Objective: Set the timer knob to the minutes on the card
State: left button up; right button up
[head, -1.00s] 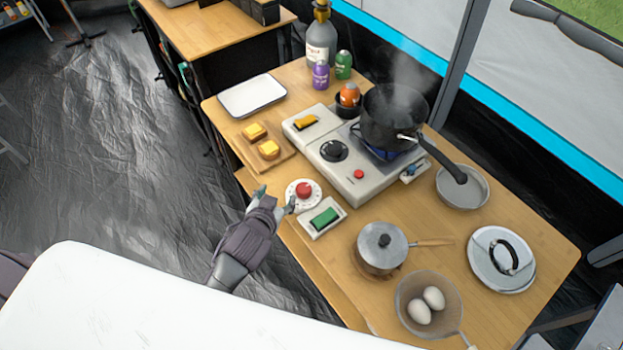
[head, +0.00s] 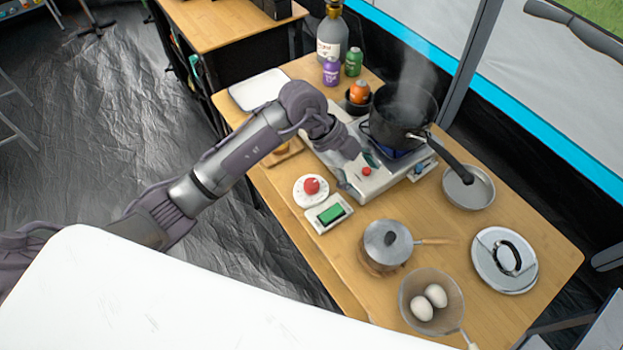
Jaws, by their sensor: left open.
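The timer (head: 312,191) is a white round dial with a red knob in its middle. It lies on the table near the left edge, in front of the stove. I cannot read its marks or the knob's setting. No card with readable minutes shows. My left gripper (head: 364,160) is open over the front of the stove (head: 378,183), beyond the timer and apart from it. It hides the stove's black knob, and its fingers are partly hidden by its own body. My right gripper is not in view.
A steaming black pot (head: 398,118) stands on the burner, its handle pointing toward the front right. A green block in a white holder (head: 330,214) sits beside the timer.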

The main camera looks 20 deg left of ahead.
aim_at(311, 184)
pick_arm(q)
jog(key=w+a+n+y, duration=0.35)
jog(key=a+y, duration=0.35)
jog(key=a, duration=0.5)
notch_tip(311, 184, down, 12)
jog(key=p, duration=0.2)
jog(key=shift+s+r+p, duration=0.1)
jog(key=shift+r+p, duration=0.1)
jog(key=shift+p, duration=0.15)
jog(key=shift+f, duration=0.75)
jog(key=c, duration=1.1)
